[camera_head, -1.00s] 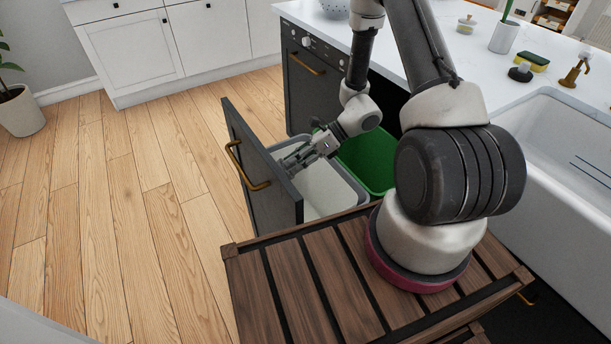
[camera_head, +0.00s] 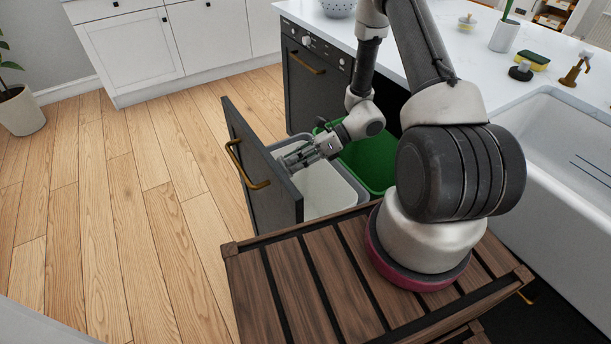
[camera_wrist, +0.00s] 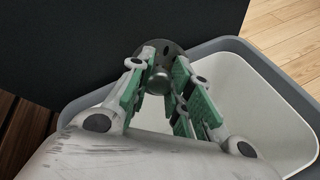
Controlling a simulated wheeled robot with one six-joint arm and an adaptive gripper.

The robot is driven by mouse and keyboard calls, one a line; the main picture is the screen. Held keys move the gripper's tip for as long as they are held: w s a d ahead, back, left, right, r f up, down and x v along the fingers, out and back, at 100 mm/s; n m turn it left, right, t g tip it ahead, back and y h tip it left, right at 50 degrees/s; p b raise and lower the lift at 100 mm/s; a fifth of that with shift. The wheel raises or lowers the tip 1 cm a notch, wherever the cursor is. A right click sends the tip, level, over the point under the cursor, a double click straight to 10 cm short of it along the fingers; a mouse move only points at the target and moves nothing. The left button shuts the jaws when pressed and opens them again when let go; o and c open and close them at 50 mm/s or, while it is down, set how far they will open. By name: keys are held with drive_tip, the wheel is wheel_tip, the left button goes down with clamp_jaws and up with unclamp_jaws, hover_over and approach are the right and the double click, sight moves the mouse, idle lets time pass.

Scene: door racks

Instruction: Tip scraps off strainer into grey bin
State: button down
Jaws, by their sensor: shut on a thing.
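The strainer (camera_wrist: 152,50) is a small dark round disc with a metal knob, seen in the wrist view. My gripper (camera_wrist: 160,80) is shut on its knob, with the green-padded fingers on either side. The grey bin (camera_wrist: 282,82) has a grey rim and a pale inside, and lies below the strainer in the wrist view. In the head view my gripper (camera_head: 293,159) reaches over the grey bin (camera_head: 357,190), close to the drawer front. The strainer is hard to make out there. I cannot make out any scraps on the strainer or in the bin.
The dark drawer front (camera_head: 258,172) with its brass handle stands open beside the grey bin. A green bin (camera_head: 378,160) sits behind it. A slatted wooden top (camera_head: 300,290) is in front. The counter (camera_head: 450,45) and white sink (camera_head: 555,150) are at the right.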

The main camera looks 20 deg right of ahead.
drive_tip(key=shift+d+y, duration=0.1)
drive_tip(key=shift+y, duration=0.7)
drive_tip(key=shift+s+d+y+p, duration=0.1)
drive_tip(key=shift+d+y+p, duration=0.35)
drive_tip(key=shift+d+y, duration=0.3)
idle(0.4)
drive_tip(key=shift+r+y, duration=0.1)
drive_tip(key=shift+y, duration=0.85)
drive_tip(key=shift+d+r+t+y+p, duration=0.15)
drive_tip(key=shift+r+y+p, duration=0.15)
drive_tip(key=shift+r+y, duration=0.5)
drive_tip(key=shift+d+r+t+y+p, duration=0.15)
drive_tip(key=shift+r+y+p, duration=0.15)
drive_tip(key=shift+r+y, duration=0.5)
idle(0.9)
drive_tip(key=shift+a+f, duration=0.1)
idle(0.8)
drive_tip(key=f+h, duration=0.3)
drive_tip(key=h, duration=0.1)
drive_tip(key=shift+a, duration=0.25)
